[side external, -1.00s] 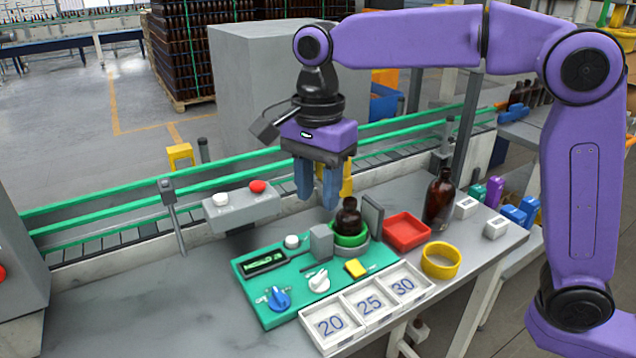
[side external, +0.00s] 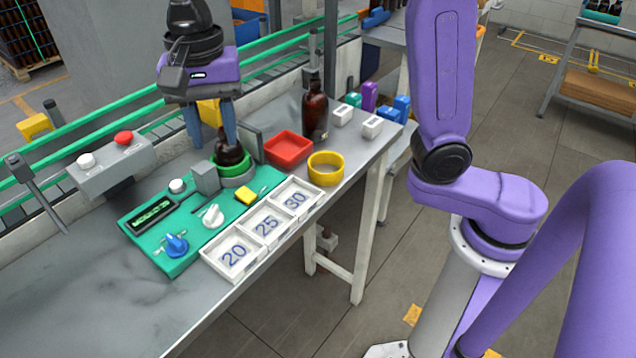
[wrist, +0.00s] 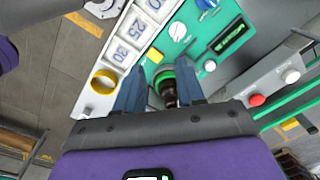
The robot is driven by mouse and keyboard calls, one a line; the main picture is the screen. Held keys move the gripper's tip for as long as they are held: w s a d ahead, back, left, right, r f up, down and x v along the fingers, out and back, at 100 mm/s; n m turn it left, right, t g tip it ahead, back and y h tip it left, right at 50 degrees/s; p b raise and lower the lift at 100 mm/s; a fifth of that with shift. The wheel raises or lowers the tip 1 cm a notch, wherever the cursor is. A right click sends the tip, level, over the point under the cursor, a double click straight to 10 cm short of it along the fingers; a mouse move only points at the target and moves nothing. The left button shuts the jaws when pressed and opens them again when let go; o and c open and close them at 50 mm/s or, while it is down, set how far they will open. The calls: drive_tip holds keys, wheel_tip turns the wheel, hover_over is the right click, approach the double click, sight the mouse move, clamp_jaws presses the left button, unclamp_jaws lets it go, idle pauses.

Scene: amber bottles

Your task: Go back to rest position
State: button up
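My gripper (side external: 211,146) hangs over the work table with its two blue fingers pointing down and spread apart. It is open, with nothing held. A small dark amber bottle (side external: 229,153) stands upright in a green ring holder (side external: 236,168) on the teal panel (side external: 150,212), close to the right finger. In the wrist view the bottle (wrist: 168,95) shows between the fingers, partly hidden by the gripper body. I cannot tell the exact height of the fingertips against the bottle.
A tall amber bottle (side external: 315,110), red tray (side external: 288,149) and yellow ring (side external: 325,170) stand to the right. White trays marked 20, 25 and 30 (side external: 265,233) line the table's front. A button box (side external: 108,168) and green-railed conveyor (side external: 80,135) lie behind. The table's front left is bare.

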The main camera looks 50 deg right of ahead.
drive_tip(key=s+d+f+n, duration=0.5)
drive_tip(key=s+d+n, duration=0.5)
drive_tip(key=s, duration=0.1)
drive_tip(key=s+d+f+n, duration=0.5)
drive_tip(key=s+d+n, duration=0.4)
drive_tip(key=s+n, duration=0.1)
drive_tip(key=shift+s+d+f+n, duration=0.2)
drive_tip(key=shift+s+d+n, duration=0.2)
drive_tip(key=shift+s, duration=0.2)
idle(0.8)
